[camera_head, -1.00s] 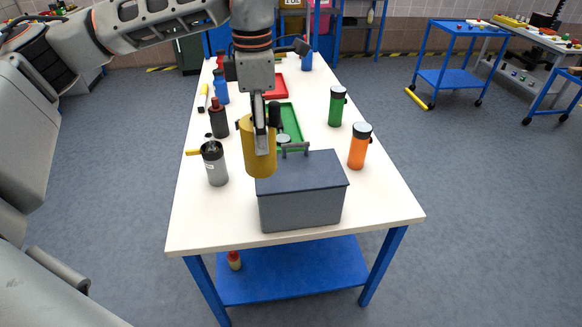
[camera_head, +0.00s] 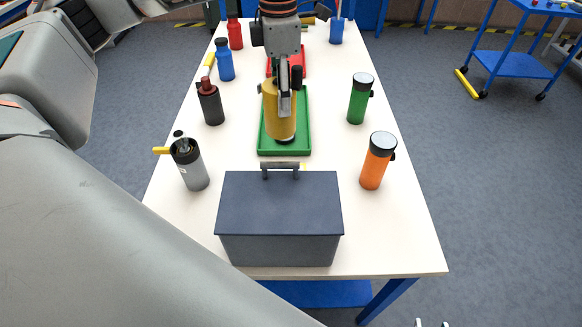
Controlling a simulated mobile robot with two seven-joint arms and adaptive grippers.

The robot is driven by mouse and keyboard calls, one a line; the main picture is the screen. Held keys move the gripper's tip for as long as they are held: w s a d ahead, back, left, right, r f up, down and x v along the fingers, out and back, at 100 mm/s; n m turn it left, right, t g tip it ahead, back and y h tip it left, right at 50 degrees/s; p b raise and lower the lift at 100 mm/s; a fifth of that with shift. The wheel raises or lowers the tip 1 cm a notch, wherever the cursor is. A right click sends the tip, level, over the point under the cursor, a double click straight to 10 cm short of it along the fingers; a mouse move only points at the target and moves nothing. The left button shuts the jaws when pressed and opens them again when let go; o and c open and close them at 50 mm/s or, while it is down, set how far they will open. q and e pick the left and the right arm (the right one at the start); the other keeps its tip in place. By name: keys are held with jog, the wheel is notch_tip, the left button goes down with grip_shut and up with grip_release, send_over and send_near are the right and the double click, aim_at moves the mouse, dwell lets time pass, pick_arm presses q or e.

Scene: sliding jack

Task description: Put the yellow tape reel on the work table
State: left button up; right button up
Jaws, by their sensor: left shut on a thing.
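A tall yellow cylinder (camera_head: 271,115), which I take for the yellow tape reel, is upright in my left gripper (camera_head: 285,98). The gripper is shut on it from above, and its fingers hide part of the near side. The cylinder is over the green tray (camera_head: 306,133) on the white work table (camera_head: 344,155). I cannot tell whether its dark lower end touches the tray.
A grey lidded box (camera_head: 280,205) stands in front of the tray. Grey (camera_head: 190,165), black (camera_head: 210,103) and blue (camera_head: 225,62) bottles stand left; green (camera_head: 358,98) and orange (camera_head: 376,160) ones stand right. A red tray (camera_head: 300,62) lies behind. Bare tabletop shows between them.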

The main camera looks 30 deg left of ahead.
aim_at(281, 121)
pick_arm(q)
notch_tip(281, 121, down, 19)
jog(key=shift+s+f, duration=0.15)
dwell(0.5)
jog(key=shift+f, duration=0.1)
jog(key=o, duration=1.3)
jog(key=shift+f, duration=0.1)
jog(key=shift+o, duration=0.2)
notch_tip(281, 121, up, 12)
jog(key=shift+r, duration=0.2)
